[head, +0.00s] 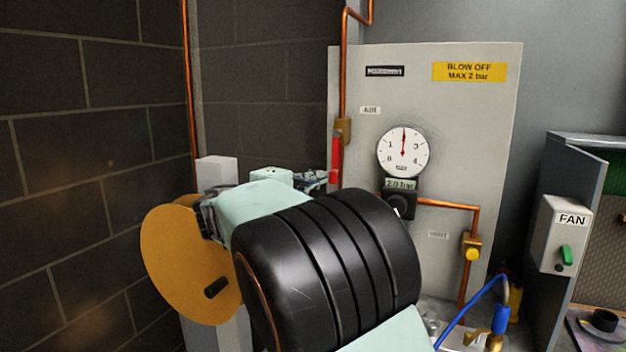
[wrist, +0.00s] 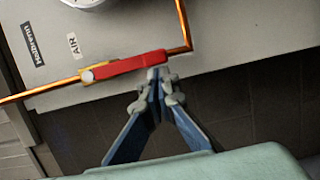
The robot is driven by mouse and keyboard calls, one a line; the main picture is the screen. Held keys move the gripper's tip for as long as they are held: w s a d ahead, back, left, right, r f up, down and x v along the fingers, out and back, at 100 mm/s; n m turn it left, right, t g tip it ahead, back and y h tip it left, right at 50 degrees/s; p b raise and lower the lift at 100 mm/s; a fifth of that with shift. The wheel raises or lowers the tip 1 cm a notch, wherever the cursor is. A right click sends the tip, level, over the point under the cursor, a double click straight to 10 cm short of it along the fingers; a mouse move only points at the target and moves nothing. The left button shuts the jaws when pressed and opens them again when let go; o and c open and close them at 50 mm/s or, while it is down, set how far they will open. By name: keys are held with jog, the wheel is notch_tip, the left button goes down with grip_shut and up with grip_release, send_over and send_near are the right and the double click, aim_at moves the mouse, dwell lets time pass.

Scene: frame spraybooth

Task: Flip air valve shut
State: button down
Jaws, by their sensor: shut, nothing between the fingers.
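The air valve has a brass body (head: 343,130) on a copper pipe, under the AIR label. Its red lever (head: 336,160) hangs down along the pipe. In the wrist view the red lever (wrist: 130,66) lies roughly in line with the pipe, with the brass body partly showing at its left end. My gripper (head: 325,178) is beside the lever's lower end, partly hidden behind my arm. In the wrist view my gripper (wrist: 158,76) is shut and empty, its tips at the lever's free end. I cannot tell whether they touch it.
A pressure gauge (head: 403,152) with its needle pointing up is on the grey panel (head: 450,120). Below are a black regulator (head: 399,204) and a yellow-knobbed vent valve (head: 471,250). A fan switch box (head: 566,235) stands at the right. A dark block wall (head: 80,150) is at the left.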

dwell(0.3)
jog(key=shift+s+d+f+n, duration=0.1)
jog(key=shift+s+d+n, duration=0.05)
jog(key=shift+d+n, duration=0.15)
jog(key=shift+s+d+f+n+b, duration=0.2)
jog(key=shift+s+d+n+b, duration=0.05)
jog(key=shift+d+n+b, duration=0.5)
jog(key=s+d+r+n+t+p, duration=0.1)
jog(key=d+r+n, duration=0.1)
jog(key=n, duration=0.3)
jog(key=s+d+r+n+t+y, duration=0.1)
jog(key=d+r+n+t, duration=0.1)
jog(key=d+n, duration=0.2)
jog(key=s+d+r+n+t+y+p, duration=0.1)
jog(key=s+d+r+n, duration=0.1)
jog(key=n, duration=0.6)
jog(key=shift+d+r+p, duration=0.35)
jog(key=shift+d+r, duration=0.1)
jog(key=shift+d, duration=0.4)
jog(key=shift+s+d+r+n, duration=0.15)
jog(key=shift+r+n, duration=0.1)
jog(key=shift+r, duration=0.45)
